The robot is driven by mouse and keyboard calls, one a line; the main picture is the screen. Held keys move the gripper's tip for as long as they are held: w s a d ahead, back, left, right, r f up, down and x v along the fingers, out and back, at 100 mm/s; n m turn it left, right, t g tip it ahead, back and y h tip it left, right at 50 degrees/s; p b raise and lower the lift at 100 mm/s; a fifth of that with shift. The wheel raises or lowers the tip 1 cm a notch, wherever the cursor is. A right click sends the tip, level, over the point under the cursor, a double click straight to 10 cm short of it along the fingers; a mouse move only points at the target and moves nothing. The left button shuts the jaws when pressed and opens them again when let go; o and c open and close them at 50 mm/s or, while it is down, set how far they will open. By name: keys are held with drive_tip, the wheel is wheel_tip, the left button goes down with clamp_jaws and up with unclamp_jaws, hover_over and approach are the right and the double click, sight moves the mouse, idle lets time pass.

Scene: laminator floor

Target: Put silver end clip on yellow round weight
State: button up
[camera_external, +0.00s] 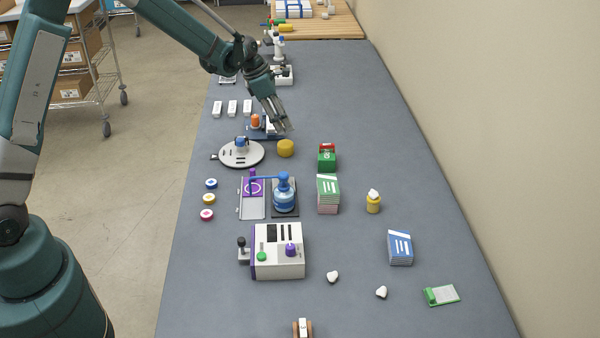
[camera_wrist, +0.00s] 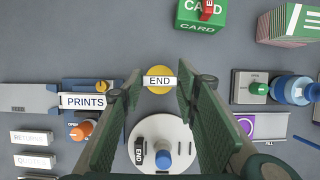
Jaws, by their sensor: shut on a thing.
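My gripper (camera_wrist: 160,82) is shut on the silver end clip (camera_wrist: 159,81), a small pale plate marked END between the fingertips. The yellow round weight (camera_wrist: 158,72) is seen directly behind the clip in the wrist view, showing above and below it. In the external view my gripper (camera_external: 288,129) points down just above and behind the yellow weight (camera_external: 286,149), which stands on the grey table. The clip is too small to make out there. I cannot tell whether it touches the weight.
A green card box (camera_external: 327,160) stands to the right. A PRINTS label (camera_wrist: 82,101) is left of my fingers.

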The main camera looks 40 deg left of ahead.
drive_tip(key=shift+f, duration=0.25)
drive_tip(key=shift+f, duration=1.85)
drive_tip(key=shift+f, duration=0.2)
drive_tip(key=o, duration=0.7)
drive_tip(key=shift+r, duration=0.25)
drive_tip(key=shift+v, duration=5.95)
